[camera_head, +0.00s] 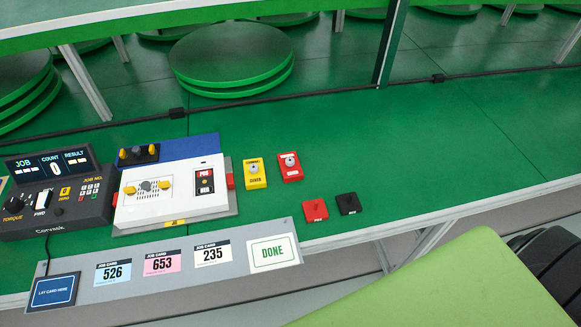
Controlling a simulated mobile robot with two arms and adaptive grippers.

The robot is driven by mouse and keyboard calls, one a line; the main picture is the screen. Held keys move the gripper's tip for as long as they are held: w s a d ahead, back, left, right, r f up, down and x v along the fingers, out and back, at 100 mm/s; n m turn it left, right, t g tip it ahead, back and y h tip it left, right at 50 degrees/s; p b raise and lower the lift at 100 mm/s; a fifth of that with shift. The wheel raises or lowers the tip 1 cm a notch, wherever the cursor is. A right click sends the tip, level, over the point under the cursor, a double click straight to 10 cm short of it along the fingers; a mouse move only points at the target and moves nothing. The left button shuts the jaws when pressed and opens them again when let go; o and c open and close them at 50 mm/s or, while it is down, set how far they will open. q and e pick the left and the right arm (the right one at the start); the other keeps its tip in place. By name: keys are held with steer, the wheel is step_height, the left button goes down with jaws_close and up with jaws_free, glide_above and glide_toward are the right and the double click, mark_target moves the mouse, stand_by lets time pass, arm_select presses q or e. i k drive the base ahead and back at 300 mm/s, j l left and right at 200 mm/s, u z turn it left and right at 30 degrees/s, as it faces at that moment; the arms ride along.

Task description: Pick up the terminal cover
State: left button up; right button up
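A small red piece (315,210) and a small black piece (348,203) lie side by side on the green table, right of the white unit. Each has a raised knob and a small label too blurred to read; they look like terminal covers, but I cannot tell which one is meant. The white unit (150,208) has a dark terminal panel (205,181) with two white labels, a dial and yellow knobs. Neither of my grippers is in view.
A yellow block (254,173) and a red block (289,167) stand behind the small pieces. A torque controller (52,200) is at left. A grey strip (188,285) along the front holds job cards. The table's right side (460,140) is clear.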

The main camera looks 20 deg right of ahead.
mark_target(294, 173)
steer(key=z, duration=0.75)
